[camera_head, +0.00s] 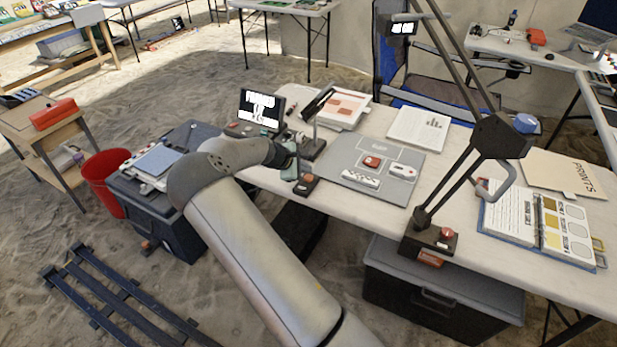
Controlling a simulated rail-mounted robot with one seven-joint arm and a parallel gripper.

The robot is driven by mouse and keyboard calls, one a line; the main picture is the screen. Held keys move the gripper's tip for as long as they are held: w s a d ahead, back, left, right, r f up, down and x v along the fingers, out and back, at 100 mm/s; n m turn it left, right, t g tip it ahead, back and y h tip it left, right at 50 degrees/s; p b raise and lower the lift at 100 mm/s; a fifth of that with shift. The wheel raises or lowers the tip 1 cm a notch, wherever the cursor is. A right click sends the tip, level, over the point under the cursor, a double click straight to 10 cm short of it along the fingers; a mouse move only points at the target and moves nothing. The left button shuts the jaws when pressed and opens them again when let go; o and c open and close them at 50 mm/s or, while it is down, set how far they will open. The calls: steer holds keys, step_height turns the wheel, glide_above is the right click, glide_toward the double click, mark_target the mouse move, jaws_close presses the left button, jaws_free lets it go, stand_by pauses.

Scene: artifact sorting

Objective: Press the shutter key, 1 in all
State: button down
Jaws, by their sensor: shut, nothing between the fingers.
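Several small keys or devices with red tops are in view, and their labels are too small to read. One is a small dark block with a red top (306,183) at the table's front edge, just below my gripper (294,168). Another red button (446,233) is on the black base of the tall jointed stand. I cannot tell by label which is the shutter key. My gripper is shut and empty, partly hidden behind my own wrist. I cannot tell whether it touches anything.
The white table (388,207) bears a grey mat (340,168) with a red-and-white item (371,161), a small lit screen (261,108) and an open binder (540,225). The jointed stand (465,155) rises right of the mat. A red bin (103,178) stands left.

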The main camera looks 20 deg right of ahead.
mark_target(305, 178)
steer(key=shift+f, duration=0.1)
stand_by(0.6)
steer(key=shift+f+b, duration=0.3)
steer(key=shift+f, duration=0.05)
steer(key=shift+f+b, duration=0.35)
steer(key=shift+f, duration=0.15)
stand_by(0.5)
steer(key=shift+r, duration=0.1)
steer(key=shift+r+p, duration=0.5)
steer(key=shift+r, duration=0.3)
steer(key=shift+r+p, duration=1.4)
steer(key=shift+r, duration=1.2)
steer(key=shift+f, duration=0.1)
